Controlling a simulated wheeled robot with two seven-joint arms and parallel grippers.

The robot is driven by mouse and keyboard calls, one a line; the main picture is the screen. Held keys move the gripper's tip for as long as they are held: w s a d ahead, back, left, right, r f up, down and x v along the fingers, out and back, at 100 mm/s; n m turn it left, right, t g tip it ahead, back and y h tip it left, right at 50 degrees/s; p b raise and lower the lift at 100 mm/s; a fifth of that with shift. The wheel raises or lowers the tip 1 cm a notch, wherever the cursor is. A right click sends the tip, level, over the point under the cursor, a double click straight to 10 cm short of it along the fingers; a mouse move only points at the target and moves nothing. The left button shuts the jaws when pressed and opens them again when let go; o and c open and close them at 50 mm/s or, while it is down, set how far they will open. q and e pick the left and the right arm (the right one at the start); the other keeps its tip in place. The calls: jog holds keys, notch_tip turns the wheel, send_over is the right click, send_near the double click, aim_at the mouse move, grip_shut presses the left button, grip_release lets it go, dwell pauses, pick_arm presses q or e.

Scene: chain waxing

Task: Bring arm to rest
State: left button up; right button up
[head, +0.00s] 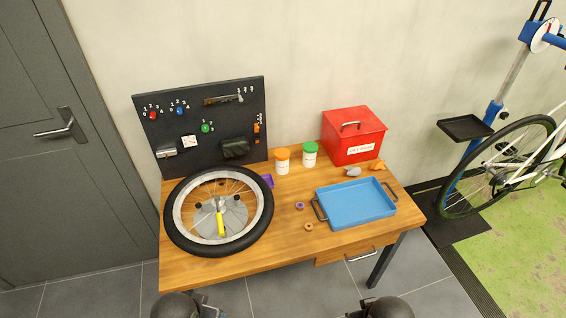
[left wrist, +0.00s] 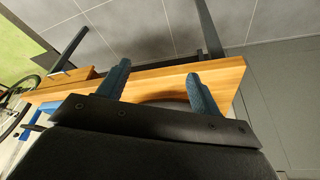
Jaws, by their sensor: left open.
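My left gripper (left wrist: 158,72) shows in the left wrist view with its two blue-grey fingers spread apart and nothing between them. The wooden workbench (left wrist: 150,80) appears tilted beyond the fingers in that view. In the head view, dark rounded parts of my two arms show at the bottom edge, in front of the workbench (head: 290,245). The fingers of my left gripper cannot be made out there.
On the bench are a bicycle wheel (head: 180,235) with a yellow-handled tool (head: 220,224), a blue tray (head: 355,205), a red box (head: 352,135) and two white jars, one orange-lidded (head: 282,162), one green-lidded (head: 309,156). A black tool board (head: 205,105) stands behind. Floor before the bench is clear.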

pick_arm(q)
jog(key=s+d+f+g+b, duration=0.1)
jog(key=f+b, duration=0.4)
jog(key=f, duration=0.5)
jog(key=s+d+f+g+b, duration=0.1)
jog(key=s+d+f+b, duration=0.2)
jog(key=f, duration=0.7)
jog(key=shift+s+f+n+b, duration=0.15)
jog(key=shift+s+n+b, duration=0.25)
jog(key=shift+b, duration=0.6)
pick_arm(e)
jog(key=s+a+f+g, duration=0.1)
jog(key=a+f, duration=0.1)
jog(key=f, duration=0.8)
jog(key=s+a+f+g, duration=0.1)
jog(key=s+a+f, duration=0.1)
jog(key=f, duration=0.8)
jog(key=shift+s+a+f+y, duration=0.15)
jog(key=shift+f+y, duration=0.1)
jog(key=shift+y, duration=0.15)
